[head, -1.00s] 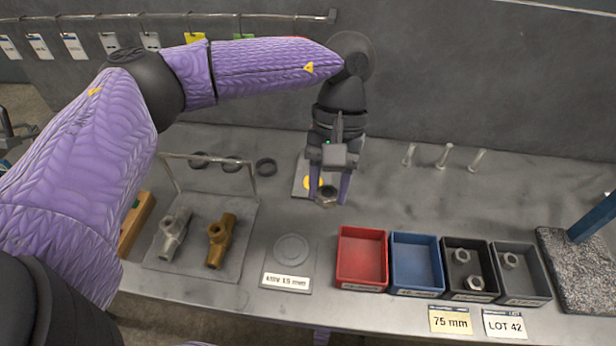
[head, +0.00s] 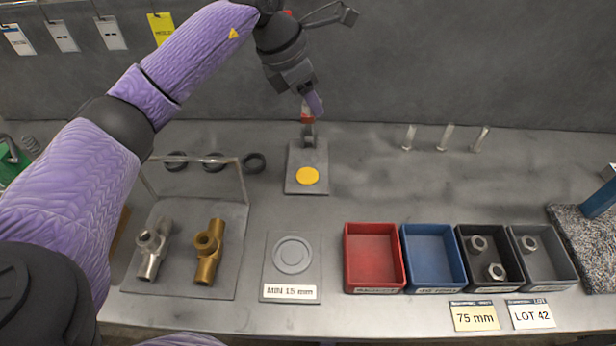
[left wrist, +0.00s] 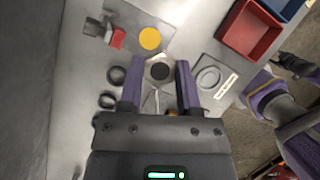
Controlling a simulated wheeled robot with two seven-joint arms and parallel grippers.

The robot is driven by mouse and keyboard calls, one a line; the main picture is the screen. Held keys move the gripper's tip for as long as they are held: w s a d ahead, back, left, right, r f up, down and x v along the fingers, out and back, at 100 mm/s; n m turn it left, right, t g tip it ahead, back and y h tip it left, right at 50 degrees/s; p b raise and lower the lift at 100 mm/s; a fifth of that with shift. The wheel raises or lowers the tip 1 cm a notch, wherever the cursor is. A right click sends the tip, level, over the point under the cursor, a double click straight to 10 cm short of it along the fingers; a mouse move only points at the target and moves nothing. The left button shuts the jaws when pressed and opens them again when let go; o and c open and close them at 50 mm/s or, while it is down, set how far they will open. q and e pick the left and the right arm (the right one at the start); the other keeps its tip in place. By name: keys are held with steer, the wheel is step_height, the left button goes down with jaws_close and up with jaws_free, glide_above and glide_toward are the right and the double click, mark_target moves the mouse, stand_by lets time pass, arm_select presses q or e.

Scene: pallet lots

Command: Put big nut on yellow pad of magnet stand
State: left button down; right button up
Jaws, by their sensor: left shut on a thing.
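My left gripper (head: 312,100) is high at the back, tilted, above and behind the magnet stand (head: 307,155) in the head view. In the left wrist view the left gripper (left wrist: 160,85) is shut on the big nut (left wrist: 160,70), a grey nut with a dark hole, held between its two purple fingers. The nut is hidden in the head view. The stand has a grey base, a post with a red part, and a round yellow pad (head: 307,176), which is bare. The pad also shows in the left wrist view (left wrist: 150,38), beyond the nut.
A red bin (head: 346,260), a blue bin (head: 405,265) and two dark bins with nuts stand front right. Left is a rack plate (head: 190,285) with two fittings. Black rings and several upright pins stand behind.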

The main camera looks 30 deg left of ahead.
arm_select(q)
steer(key=shift+w+a+n, duration=0.2)
steer(key=shift+a+n, duration=0.2)
steer(key=shift+n, duration=0.3)
steer(key=b, duration=0.5)
glide_above(310, 175)
steer(key=shift+n+y, duration=0.3)
steer(key=shift+y, duration=0.1)
steer(key=f, duration=0.9)
steer(key=s+f, duration=0.1)
steer(key=f, duration=0.4)
steer(key=shift+a, duration=0.25)
step_height(310, 175, down, 4)
steer(key=shift+f+b, duration=0.15)
steer(key=shift+b, duration=0.45)
steer(key=shift+c, duration=1.9)
jaws_free()
steer(key=shift+o, duration=0.4)
arm_select(e)
step_height(310, 175, down, 6)
steer(key=s+d+g, duration=0.1)
steer(key=s, duration=0.1)
